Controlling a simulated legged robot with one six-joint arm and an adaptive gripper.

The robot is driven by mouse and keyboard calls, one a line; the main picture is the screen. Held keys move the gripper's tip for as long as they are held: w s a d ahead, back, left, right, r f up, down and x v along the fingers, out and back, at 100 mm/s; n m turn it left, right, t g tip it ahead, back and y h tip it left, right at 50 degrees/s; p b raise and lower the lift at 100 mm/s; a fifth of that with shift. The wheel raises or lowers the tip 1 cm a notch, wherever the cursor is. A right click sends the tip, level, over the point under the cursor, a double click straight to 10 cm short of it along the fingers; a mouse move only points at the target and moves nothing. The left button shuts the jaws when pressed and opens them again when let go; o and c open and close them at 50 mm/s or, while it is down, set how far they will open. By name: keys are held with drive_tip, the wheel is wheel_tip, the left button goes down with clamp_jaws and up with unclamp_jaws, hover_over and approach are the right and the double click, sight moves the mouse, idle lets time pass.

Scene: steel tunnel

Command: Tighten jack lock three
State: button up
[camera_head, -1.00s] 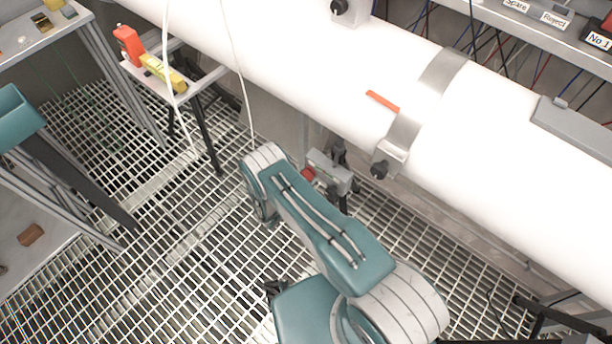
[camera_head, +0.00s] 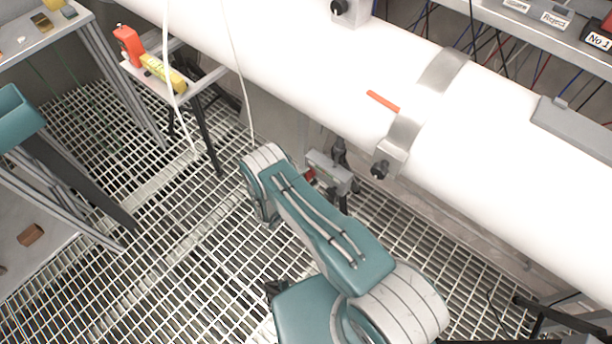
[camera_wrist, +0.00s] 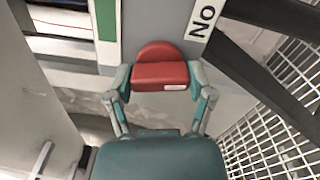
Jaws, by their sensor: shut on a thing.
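The red lock handle (camera_wrist: 160,74) shows in the wrist view as a rounded red block against a grey plate. My gripper (camera_wrist: 160,82) is shut on it, with one finger at each side of the block. In the head view, a grey jack box (camera_head: 333,171) on a dark post stands below the white pipe. A small piece of the red handle (camera_head: 310,175) shows at its left side. My arm hides my gripper in that view. A label reading "No" (camera_wrist: 204,18) is cut off in the wrist view, so its number cannot be read.
The large white pipe (camera_head: 300,80) runs across above the jack, with a metal band (camera_head: 425,100) around it. A small stand (camera_head: 190,85) holds an orange and yellow tool (camera_head: 150,60). Grating floor (camera_head: 190,250) lies open to the left of my arm.

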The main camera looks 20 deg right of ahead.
drive_tip(key=shift+d+f+m, duration=0.1)
drive_tip(key=shift+f+m, duration=0.05)
drive_tip(key=shift+m, duration=1.05)
drive_tip(key=shift+s, duration=0.1)
drive_tip(key=o, duration=1.1)
drive_tip(key=shift+d, duration=0.1)
drive_tip(key=shift+s+a, duration=0.1)
drive_tip(key=shift+a, duration=0.35)
drive_tip(key=v, duration=1.1)
